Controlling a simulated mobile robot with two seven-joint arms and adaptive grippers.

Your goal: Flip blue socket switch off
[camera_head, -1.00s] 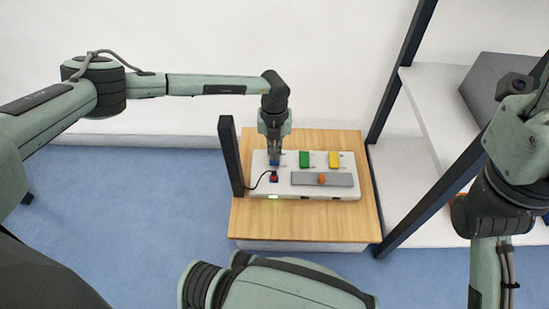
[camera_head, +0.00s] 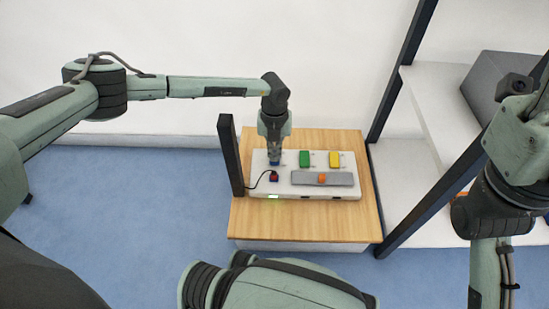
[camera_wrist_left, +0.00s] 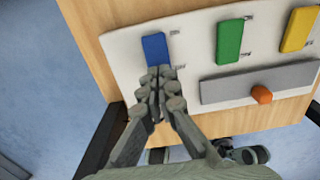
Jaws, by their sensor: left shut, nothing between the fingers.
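The blue switch (camera_wrist_left: 156,48) is on the white panel (camera_wrist_left: 118,40), at the left end of a row with a green switch (camera_wrist_left: 229,41) and a yellow switch (camera_wrist_left: 298,29). In the head view only a small part of the blue switch (camera_head: 274,163) shows under my left gripper (camera_head: 274,153). In the left wrist view my left gripper (camera_wrist_left: 157,76) is shut and empty, its fingertips at the near end of the blue switch. I cannot tell whether they touch it. My right arm shows at the right of the head view, but its fingers do not.
A red button (camera_head: 274,176) with a black cable sits in front of the blue switch. A grey slider plate (camera_head: 300,179) with an orange knob (camera_head: 322,178) lies to its right. A dark post (camera_head: 231,155) rises left of the panel on the wooden table (camera_head: 300,226). Shelves (camera_head: 430,100) stand at right.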

